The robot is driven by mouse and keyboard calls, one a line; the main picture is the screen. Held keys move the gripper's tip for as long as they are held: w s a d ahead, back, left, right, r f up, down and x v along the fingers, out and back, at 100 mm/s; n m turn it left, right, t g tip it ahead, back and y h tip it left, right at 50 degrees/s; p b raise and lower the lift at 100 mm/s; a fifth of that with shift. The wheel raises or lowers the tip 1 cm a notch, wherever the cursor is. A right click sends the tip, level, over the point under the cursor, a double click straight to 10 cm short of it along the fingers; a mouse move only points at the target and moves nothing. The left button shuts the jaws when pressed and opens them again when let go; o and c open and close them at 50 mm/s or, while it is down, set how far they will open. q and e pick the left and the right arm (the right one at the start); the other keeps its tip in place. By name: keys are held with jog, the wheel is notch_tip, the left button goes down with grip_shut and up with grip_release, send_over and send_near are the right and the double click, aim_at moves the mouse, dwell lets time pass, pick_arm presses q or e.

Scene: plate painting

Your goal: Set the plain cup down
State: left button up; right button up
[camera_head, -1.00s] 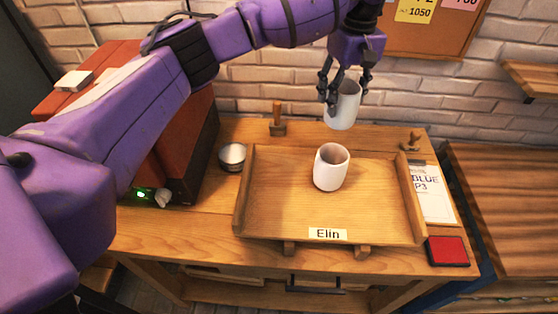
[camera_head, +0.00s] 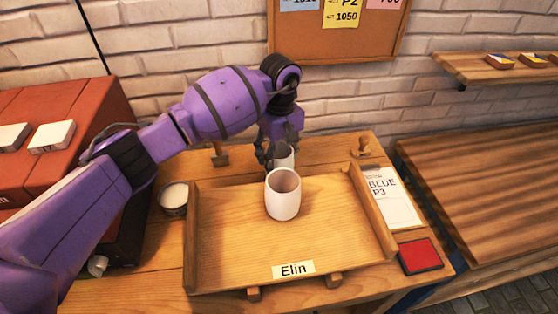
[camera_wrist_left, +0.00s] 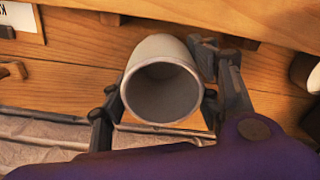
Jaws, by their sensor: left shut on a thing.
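My left gripper (camera_head: 276,152) is shut on a plain whitish cup (camera_head: 285,154), at the back of the table behind the tray. In the left wrist view the held cup (camera_wrist_left: 162,85) sits between the fingers, its empty mouth facing the camera. Whether its base touches the table is hidden. A second white cup (camera_head: 283,198) stands upright on the wooden tray (camera_head: 235,255), in front of the held one and partly covering it. The tray bears an "Elin" label (camera_head: 294,269). My right gripper is not in view.
A metal tin (camera_head: 174,198) stands left of the tray. A wooden-handled stamp (camera_head: 361,148) stands at the back right, another (camera_head: 219,154) at the back left. A "BLUE P3" sheet (camera_head: 391,198) and a red pad (camera_head: 420,256) lie to the right. A brick wall (camera_head: 345,110) is close behind.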

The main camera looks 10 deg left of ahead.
pick_arm(q)
jog(key=shift+s+f, duration=0.1)
jog(key=shift+f, duration=0.8)
jog(key=shift+r, duration=0.15)
jog(key=shift+c, duration=0.8)
jog(key=o, duration=1.3)
jog(key=shift+f, duration=0.2)
jog(key=shift+c, duration=0.2)
